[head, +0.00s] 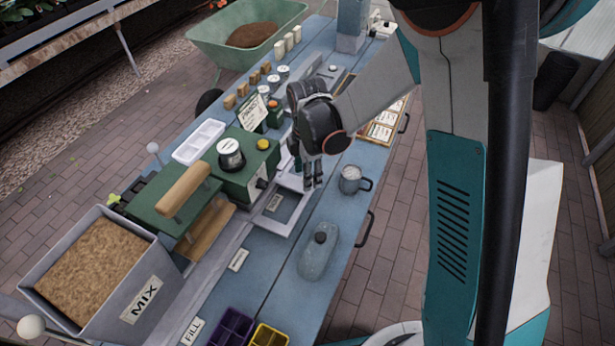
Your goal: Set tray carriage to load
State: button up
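A pale square frame (289,228), which looks like the tray carriage, lies on the rails of the blue bench, in front of the green machine (246,160). A small label (274,202) shows inside it, too small to read. Another small label (238,260) lies nearer on the bench, and a FILL label (192,330) is at the near end. My gripper (313,180) points down just above the frame's far right part. Its fingertips look close together, but the gap is unclear. I cannot tell whether they touch the frame.
The MIX hopper (145,290) is at the near left. A white tray (199,141) lies behind the machine. Purple (231,326) and yellow (268,336) trays are at the near edge.

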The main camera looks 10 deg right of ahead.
jog(key=shift+f, duration=0.45)
grip_shut()
jog(key=w+d, duration=0.4)
jog(key=w, duration=0.2)
jog(key=w+d, duration=0.4)
jog(key=w, duration=0.2)
jog(key=w+d, duration=0.3)
jog(key=w, duration=0.2)
jog(key=shift+w+d, duration=0.4)
jog(key=shift+r, duration=0.1)
jog(key=shift+c, duration=1.4)
grip_release()
jog(key=shift+o, duration=1.4)
jog(key=shift+w+d, duration=0.15)
